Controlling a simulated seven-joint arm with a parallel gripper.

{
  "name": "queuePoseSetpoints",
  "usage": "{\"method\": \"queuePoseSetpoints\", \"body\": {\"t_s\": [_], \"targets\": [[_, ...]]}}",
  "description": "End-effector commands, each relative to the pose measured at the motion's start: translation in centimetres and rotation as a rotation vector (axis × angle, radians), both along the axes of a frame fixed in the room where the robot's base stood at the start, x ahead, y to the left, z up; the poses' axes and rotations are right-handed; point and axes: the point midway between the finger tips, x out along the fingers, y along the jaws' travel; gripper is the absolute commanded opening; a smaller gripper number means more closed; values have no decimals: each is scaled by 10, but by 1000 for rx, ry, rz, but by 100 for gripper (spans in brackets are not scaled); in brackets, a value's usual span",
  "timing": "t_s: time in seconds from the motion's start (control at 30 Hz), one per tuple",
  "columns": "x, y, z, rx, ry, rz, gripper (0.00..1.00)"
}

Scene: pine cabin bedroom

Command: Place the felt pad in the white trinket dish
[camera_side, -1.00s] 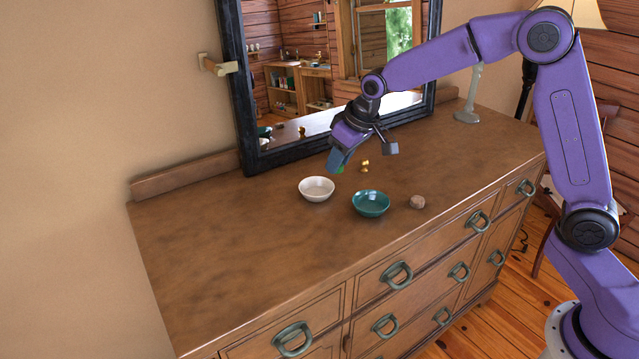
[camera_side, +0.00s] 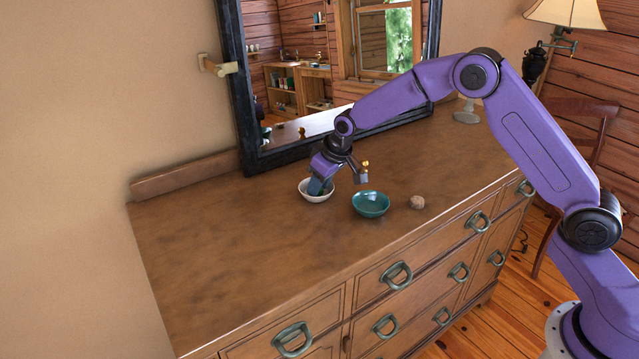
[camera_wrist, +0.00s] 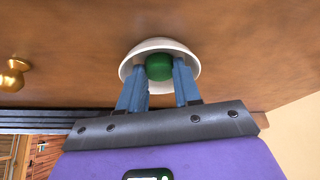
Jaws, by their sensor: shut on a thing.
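The white trinket dish (camera_side: 306,196) stands on the dresser top, left of a teal bowl (camera_side: 371,204). My gripper (camera_side: 318,187) points down into the dish, with its blue fingertips at or inside the rim. In the wrist view my gripper (camera_wrist: 158,75) is shut on the green felt pad (camera_wrist: 159,67), which shows between the two fingers. The white dish (camera_wrist: 190,55) surrounds the pad there. Whether the pad touches the dish bottom cannot be told. The side view hides the pad behind the fingers.
A small brass knob-like thing (camera_side: 365,165) stands behind the bowls; it also shows in the wrist view (camera_wrist: 13,75). A brown walnut-like lump (camera_side: 417,202) lies right of the teal bowl. A framed mirror (camera_side: 245,90) stands behind. The dresser's left top is clear.

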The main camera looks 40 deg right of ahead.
Motion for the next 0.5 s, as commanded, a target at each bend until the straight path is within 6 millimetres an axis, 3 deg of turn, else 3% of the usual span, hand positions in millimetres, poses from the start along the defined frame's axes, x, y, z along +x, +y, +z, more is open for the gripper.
{"method": "queuePoseSetpoints", "body": {"t_s": [0.33,0.37,0.5], "targets": [[0,0,-3,0,0,0,5],[0,0,-3,0,-1,0,40],[0,0,-2,0,-1,0,42]]}}
